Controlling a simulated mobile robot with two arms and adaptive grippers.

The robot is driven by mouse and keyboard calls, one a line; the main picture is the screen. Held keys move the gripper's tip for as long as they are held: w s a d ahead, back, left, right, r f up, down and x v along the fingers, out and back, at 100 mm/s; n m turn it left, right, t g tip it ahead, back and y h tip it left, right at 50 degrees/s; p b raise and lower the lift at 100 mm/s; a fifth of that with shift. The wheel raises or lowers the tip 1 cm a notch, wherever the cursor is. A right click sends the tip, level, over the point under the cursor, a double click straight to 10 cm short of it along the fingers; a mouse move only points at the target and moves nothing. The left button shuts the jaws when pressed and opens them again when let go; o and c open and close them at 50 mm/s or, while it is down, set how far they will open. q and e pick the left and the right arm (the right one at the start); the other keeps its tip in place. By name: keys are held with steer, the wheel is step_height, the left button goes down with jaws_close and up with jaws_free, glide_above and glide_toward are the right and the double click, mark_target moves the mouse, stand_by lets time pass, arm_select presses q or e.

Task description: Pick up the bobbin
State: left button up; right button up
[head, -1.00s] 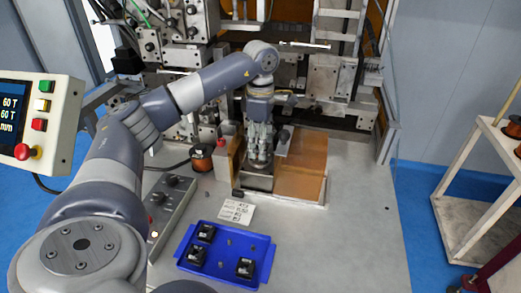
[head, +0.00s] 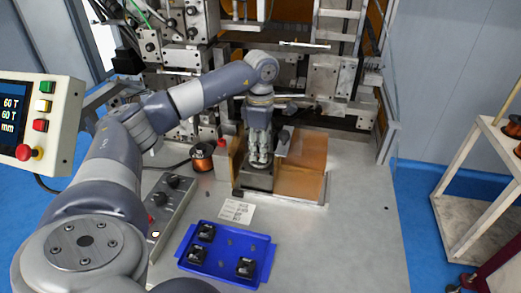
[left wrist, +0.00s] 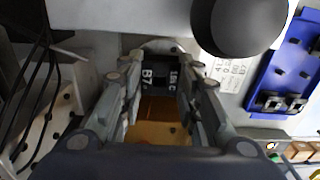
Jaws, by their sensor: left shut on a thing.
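A black bobbin (left wrist: 160,72) with white markings "B7" and "15C" is between the fingers of my left gripper (left wrist: 156,68) in the left wrist view. My left gripper, also in the head view (head: 259,162), is shut on it, pointing down at the metal fixture (head: 256,183) on the machine table. In the head view the fingers hide the bobbin, and I cannot tell whether it touches the fixture. Several more black bobbins (head: 245,267) lie in the blue tray (head: 222,260). My right gripper is not in view.
A copper wire spool (head: 202,158) and a control box (head: 171,205) are to the left. The table's right side is clear.

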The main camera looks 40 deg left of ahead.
arm_select(q)
steer(key=shift+r+b, duration=0.35)
steer(key=shift+r, duration=0.15)
step_height(320, 180, up, 2)
steer(key=shift+d+r+b, duration=0.15)
steer(key=shift+b, duration=0.5)
steer(key=s+d+r+b, duration=0.1)
steer(key=s+d+b, duration=0.2)
steer(key=s+d, duration=0.7)
steer(key=shift+s+d+r+b, duration=0.3)
steer(key=shift+s+d+b, duration=0.05)
steer(key=shift+s, duration=0.5)
